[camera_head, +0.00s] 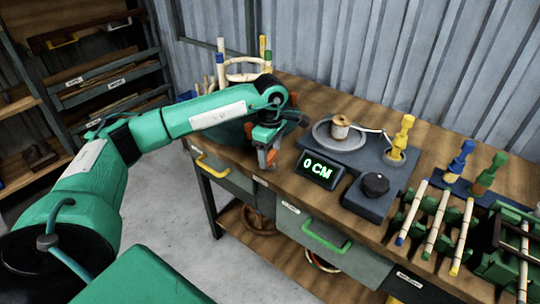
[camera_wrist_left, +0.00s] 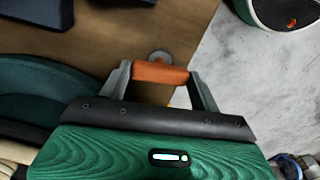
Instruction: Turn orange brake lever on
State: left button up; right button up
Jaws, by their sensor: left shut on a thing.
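The orange brake lever (camera_head: 271,157) is at the front edge of the workbench, left of the black display. My left gripper (camera_head: 266,150) reaches down to it from above and partly hides it. In the left wrist view, the lever's orange handle (camera_wrist_left: 160,73) lies crosswise between the two grey fingers of my left gripper (camera_wrist_left: 161,75), which is shut on it. A round grey pivot shows just beyond the handle. My right gripper is in neither view.
The display (camera_head: 320,169) reads 0 CM. Beside it are a black knob (camera_head: 375,184), a spool (camera_head: 340,127) and a yellow peg (camera_head: 402,138). Racked rattan sticks (camera_head: 437,222) stand at the right. A basket-like frame (camera_head: 243,70) stands behind my left arm. Drawers with yellow and green handles (camera_head: 327,237) line the front.

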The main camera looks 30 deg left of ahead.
aim_at(270, 155)
pick_arm(q)
jog(key=shift+r+m+b, duration=0.1)
jog(key=shift+m+b, duration=0.25)
jog(key=shift+m, duration=0.55)
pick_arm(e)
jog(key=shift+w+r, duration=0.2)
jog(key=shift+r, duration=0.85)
pick_arm(q)
jog(key=o, duration=1)
notch_tip(270, 155, up, 14)
jog(key=shift+f, duration=0.15)
